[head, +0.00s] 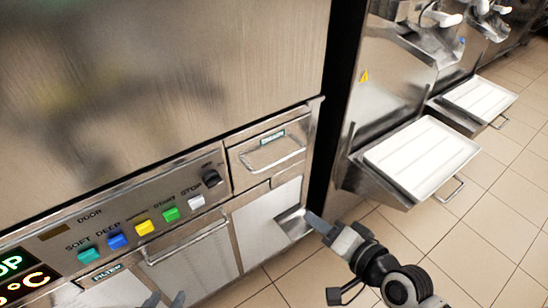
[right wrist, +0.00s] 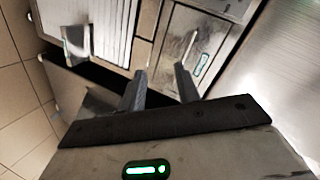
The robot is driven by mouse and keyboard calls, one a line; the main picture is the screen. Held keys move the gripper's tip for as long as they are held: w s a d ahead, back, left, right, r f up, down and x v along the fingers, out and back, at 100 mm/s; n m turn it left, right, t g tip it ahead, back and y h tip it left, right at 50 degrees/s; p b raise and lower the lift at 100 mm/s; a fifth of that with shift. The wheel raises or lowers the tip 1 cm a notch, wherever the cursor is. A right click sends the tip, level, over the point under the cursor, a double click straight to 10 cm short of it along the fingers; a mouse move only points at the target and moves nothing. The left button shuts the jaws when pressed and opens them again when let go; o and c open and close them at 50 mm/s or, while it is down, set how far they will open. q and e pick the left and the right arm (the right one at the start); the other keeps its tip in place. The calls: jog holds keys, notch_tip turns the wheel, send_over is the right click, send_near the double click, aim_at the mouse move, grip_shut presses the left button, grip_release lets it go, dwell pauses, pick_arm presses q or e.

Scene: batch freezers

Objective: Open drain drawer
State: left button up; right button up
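The handle also shows in the right wrist view (right wrist: 189,45), beyond the fingers. My right gripper (head: 318,222) is below and right of this drawer, by a small steel ledge (head: 296,226). Its fingers in the right wrist view (right wrist: 160,88) are apart with nothing between them.
A control panel (head: 130,225) with coloured buttons and a black knob runs across the cabinet. Another handled front (head: 190,255) is below it. To the right, white trays (head: 422,157) stick out from neighbouring machines. Tiled floor (head: 460,240) is open at lower right.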

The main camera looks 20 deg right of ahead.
jog(key=w+d+r+m+t, duration=0.2)
jog(key=w+d+r+m, duration=0.15)
jog(key=m, duration=0.25)
jog(key=a+x, duration=0.1)
jog(key=x, duration=1.4)
jog(key=shift+a, duration=0.1)
grip_shut()
